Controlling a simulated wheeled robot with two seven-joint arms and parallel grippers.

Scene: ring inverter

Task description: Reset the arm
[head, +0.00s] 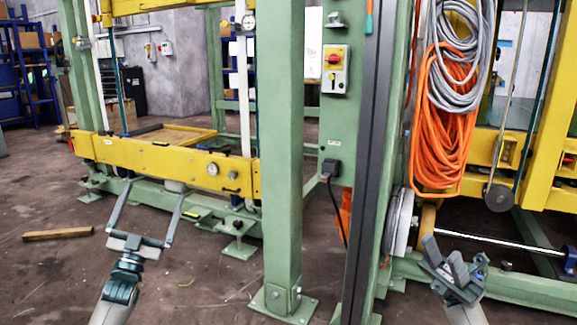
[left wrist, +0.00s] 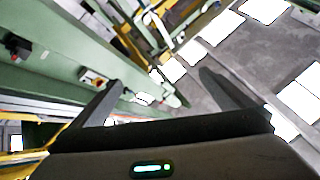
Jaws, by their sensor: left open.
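My left gripper (head: 156,188) is open and empty in the head view, at the lower left. Its two long fingers point up, spread wide, in front of the green and yellow machine frame. It also shows in the left wrist view (left wrist: 162,80), with the fingers apart and nothing between them. My right gripper (head: 445,246) is at the lower right of the head view, close in front of the machine's lower green beam. It appears to hold nothing, and its grey finger parts overlap, so I cannot tell its opening.
A green post (head: 282,150) stands between my arms. A yellow crossbeam (head: 165,165) lies behind my left gripper. Orange hose (head: 440,130) and grey cable (head: 460,50) hang above my right gripper. A wooden plank (head: 57,234) lies on the floor at left. The lower left floor is mostly clear.

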